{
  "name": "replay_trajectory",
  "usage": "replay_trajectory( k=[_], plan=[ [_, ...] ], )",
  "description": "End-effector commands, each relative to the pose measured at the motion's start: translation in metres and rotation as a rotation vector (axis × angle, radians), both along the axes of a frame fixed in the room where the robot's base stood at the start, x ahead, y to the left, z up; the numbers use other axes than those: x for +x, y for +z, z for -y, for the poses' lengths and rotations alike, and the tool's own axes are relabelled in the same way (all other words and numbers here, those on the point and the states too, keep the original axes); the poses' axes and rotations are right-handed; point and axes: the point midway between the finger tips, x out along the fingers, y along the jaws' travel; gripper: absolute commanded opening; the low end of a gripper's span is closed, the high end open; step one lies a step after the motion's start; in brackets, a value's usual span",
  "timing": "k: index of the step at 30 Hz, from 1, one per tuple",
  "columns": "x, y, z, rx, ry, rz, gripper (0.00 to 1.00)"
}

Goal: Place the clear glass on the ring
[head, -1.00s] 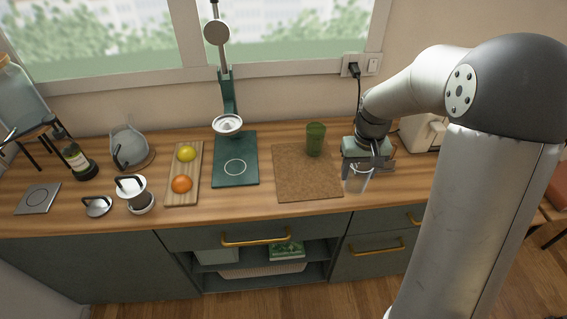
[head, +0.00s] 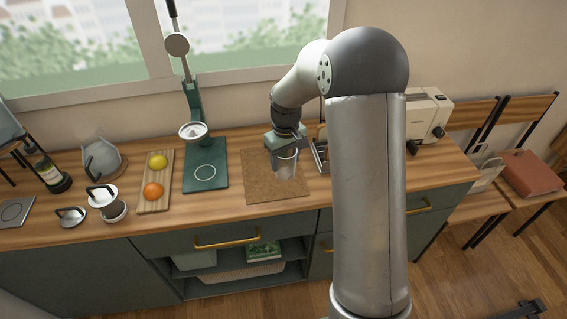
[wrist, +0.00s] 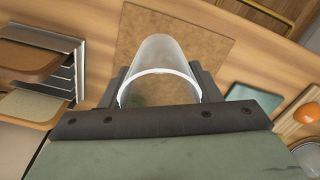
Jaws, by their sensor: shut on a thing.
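The clear glass (head: 286,166) is upright in my gripper (head: 284,150), above the brown cork mat. In the wrist view the glass (wrist: 160,52) stands between the two dark fingers of my gripper (wrist: 160,88), which are shut on its sides; its round rim faces the camera. The ring (head: 205,172) is a thin white circle on the dark green base (head: 190,185) of the lever press, to the left of my gripper. The ring is bare. Part of the green base (wrist: 255,97) shows at the right in the wrist view.
The cork mat (head: 262,192) lies beside the press base. The press's white cup (head: 193,130) overhangs behind the ring. A board with a lemon (head: 157,161) and an orange (head: 153,191) is left of the base. A metal rack (head: 321,155) stands right of the mat.

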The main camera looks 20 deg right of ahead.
Motion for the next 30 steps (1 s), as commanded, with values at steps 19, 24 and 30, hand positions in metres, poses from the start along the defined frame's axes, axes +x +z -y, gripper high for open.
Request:
replay_trajectory(
  k=[19,24,30],
  plan=[
    [0.023,-0.058,0.003,-0.001,0.001,0.001,0.28],
    [0.023,-0.058,0.003,0.000,0.000,0.002,0.28],
    [0.023,-0.061,0.003,0.000,0.000,0.001,0.73]
  ],
)
